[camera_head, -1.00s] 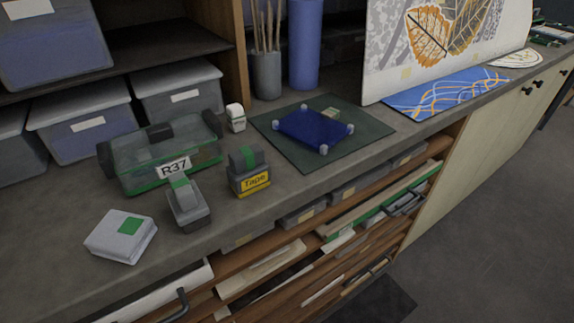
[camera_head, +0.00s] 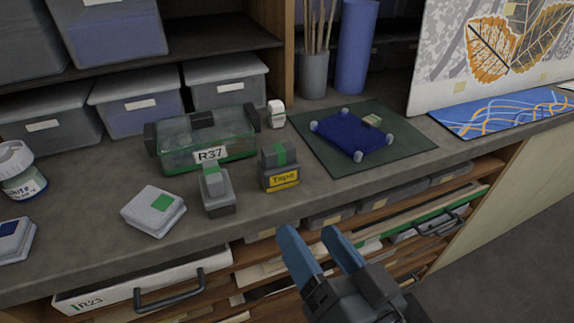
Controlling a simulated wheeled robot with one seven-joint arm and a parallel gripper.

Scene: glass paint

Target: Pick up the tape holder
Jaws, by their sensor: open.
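The tape holder (camera_head: 280,169) stands upright on the grey counter near its front edge. It is a dark grey block with a green band and a yellow "Tape" label. My gripper (camera_head: 308,238) has blue fingers, spread apart with nothing between them. It is low in the picture, in front of the counter's edge, below and slightly right of the tape holder and apart from it.
A grey block with a green top (camera_head: 216,191) stands just left of the tape holder. Behind are the glass "R37" container (camera_head: 182,157) and a small white bottle (camera_head: 277,114). A green mat (camera_head: 410,145) lies right. An open drawer (camera_head: 125,286) juts out below.

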